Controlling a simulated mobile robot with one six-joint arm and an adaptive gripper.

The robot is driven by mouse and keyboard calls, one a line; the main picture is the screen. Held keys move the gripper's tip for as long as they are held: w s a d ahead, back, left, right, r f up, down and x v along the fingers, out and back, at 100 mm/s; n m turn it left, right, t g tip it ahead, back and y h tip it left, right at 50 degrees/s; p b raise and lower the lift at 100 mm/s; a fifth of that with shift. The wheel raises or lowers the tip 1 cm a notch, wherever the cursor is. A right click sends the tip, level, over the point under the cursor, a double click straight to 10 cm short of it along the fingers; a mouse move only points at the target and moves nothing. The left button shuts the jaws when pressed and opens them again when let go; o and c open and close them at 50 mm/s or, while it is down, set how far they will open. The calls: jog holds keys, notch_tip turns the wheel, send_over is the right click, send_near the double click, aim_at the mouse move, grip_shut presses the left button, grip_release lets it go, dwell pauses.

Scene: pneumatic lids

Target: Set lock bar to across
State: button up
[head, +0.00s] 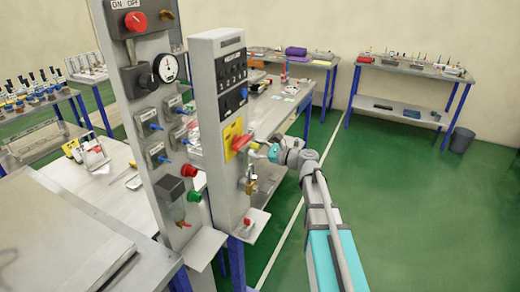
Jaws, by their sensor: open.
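A red handle (241,142) sits on a yellow plate (232,131) on the front of the right grey panel. A small brass-coloured fitting (250,185) is below it, low on the same panel. No part is clearly marked as the lock bar, and its setting is too small to tell. My gripper (257,150) is open just right of the red handle, at about its height. Whether it touches the handle cannot be told. The gripper and its wrist hide little of the panel front.
The left grey panel (150,120) carries a gauge (166,68), several blue-levered valves and red and green knobs. A red knob (245,222) sits on the ledge below the right panel. Workbenches stand behind. The green floor (420,200) at right is clear, with a bin (462,139) far back.

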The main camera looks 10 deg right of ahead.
jog(key=v, duration=1.2)
dwell(0.5)
jog(key=s+a+f+n+g+h, duration=0.55)
jog(key=a+f+n, duration=0.3)
jog(key=f, duration=0.25)
jog(key=s+d+f+n+g+h, duration=0.1)
jog(key=s+f+n+g+h, duration=0.1)
jog(key=s+f+n+h, duration=0.1)
jog(key=s+d+f+n+g+h, duration=0.2)
jog(key=s+f+n+g+h, duration=0.1)
jog(key=s+n+h, duration=0.3)
jog(key=shift+s+f+n, duration=0.8)
jog(key=shift+s+n, duration=0.5)
jog(key=shift+n, duration=0.25)
jog(key=shift+a, duration=0.1)
dwell(1.0)
